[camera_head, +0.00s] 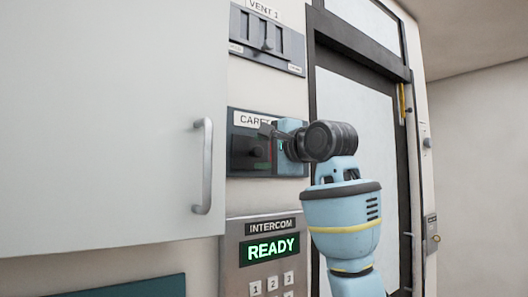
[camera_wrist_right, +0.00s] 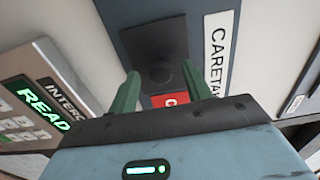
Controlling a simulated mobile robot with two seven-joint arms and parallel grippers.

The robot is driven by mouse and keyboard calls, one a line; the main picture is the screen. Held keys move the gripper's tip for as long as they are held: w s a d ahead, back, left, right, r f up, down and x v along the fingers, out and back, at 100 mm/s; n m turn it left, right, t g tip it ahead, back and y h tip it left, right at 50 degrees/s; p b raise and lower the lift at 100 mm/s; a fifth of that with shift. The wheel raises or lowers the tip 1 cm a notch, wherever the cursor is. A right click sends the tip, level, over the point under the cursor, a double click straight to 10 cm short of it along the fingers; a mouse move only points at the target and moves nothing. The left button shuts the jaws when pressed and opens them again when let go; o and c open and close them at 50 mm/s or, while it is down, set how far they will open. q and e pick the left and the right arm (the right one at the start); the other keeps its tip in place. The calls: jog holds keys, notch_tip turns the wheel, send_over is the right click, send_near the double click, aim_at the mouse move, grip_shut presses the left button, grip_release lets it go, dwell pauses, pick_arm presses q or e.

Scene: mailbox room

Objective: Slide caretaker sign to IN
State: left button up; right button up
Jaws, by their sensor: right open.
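The caretaker sign (camera_head: 240,116) is a blue-grey wall panel with a white label, partly hidden by my right gripper. Its dark square slider with a round knob (camera_wrist_right: 162,72) sits toward the left of the panel in the head view. A red field (camera_wrist_right: 170,99) with part of a white letter shows beside the slider. My right gripper (camera_head: 268,140) is open at the panel. In the right wrist view its two green fingers point at the slider, one to each side of the knob. Contact with the knob cannot be told. My left gripper is not in view.
A white cabinet door with a metal handle (camera_head: 203,166) stands at the left. The intercom (camera_head: 234,256), reading READY, is below the sign. A vent switch panel (camera_head: 267,38) is above. A dark-framed door (camera_head: 310,80) is to the right, behind my right arm.

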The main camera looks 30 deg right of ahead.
grip_shut()
jog(key=d, duration=1.1)
jog(key=shift+w+r, duration=0.15)
jog(key=shift+w, duration=0.2)
jog(key=shift+d, duration=0.15)
jog(key=shift+c, duration=2.3)
grip_release()
jog(key=o, duration=0.5)
jog(key=shift+d, duration=0.2)
jog(key=shift+c, duration=0.2)
jog(key=shift+a, duration=0.1)
